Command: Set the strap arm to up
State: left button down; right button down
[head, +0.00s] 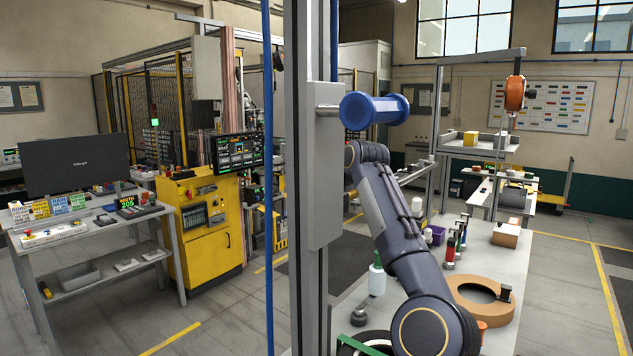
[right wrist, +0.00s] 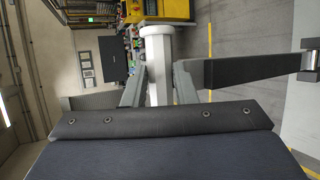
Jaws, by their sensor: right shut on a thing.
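In the right wrist view a dark flat bar, which looks like the strap arm (right wrist: 245,72), runs from the gripper to a pivot fitting (right wrist: 309,61) at the right edge. That view is turned sideways, with the floor to the right, so the bar rises from the pivot. A pale round grip (right wrist: 157,45) crosses its near end. My right gripper (right wrist: 157,88) has its fingers either side of the grip and is shut on it. In the head view my right arm reaches up behind the grey post; its gripper is hidden there. My left gripper is in neither view.
The tall grey post (head: 311,190) with a blue spool (head: 375,111) on a short shaft blocks the middle of the head view. Bottles, a brown ring (head: 465,298) and a box (head: 506,235) stand on the bench. A yellow cabinet (head: 208,235) stands left.

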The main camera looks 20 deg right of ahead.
jog(key=shift+w+a+f+g, duration=0.1)
jog(key=shift+f+g, duration=0.05)
jog(key=shift+f, duration=0.35)
jog(key=shift+w+a+f+g, duration=0.1)
jog(key=shift+f+g, duration=0.05)
jog(key=shift+f, duration=0.3)
jog(key=c, duration=1.3)
grip_release()
jog(key=shift+o, duration=0.6)
jog(key=shift+w, duration=0.1)
jog(key=shift+d+r, duration=0.1)
jog(key=shift+r, duration=0.1)
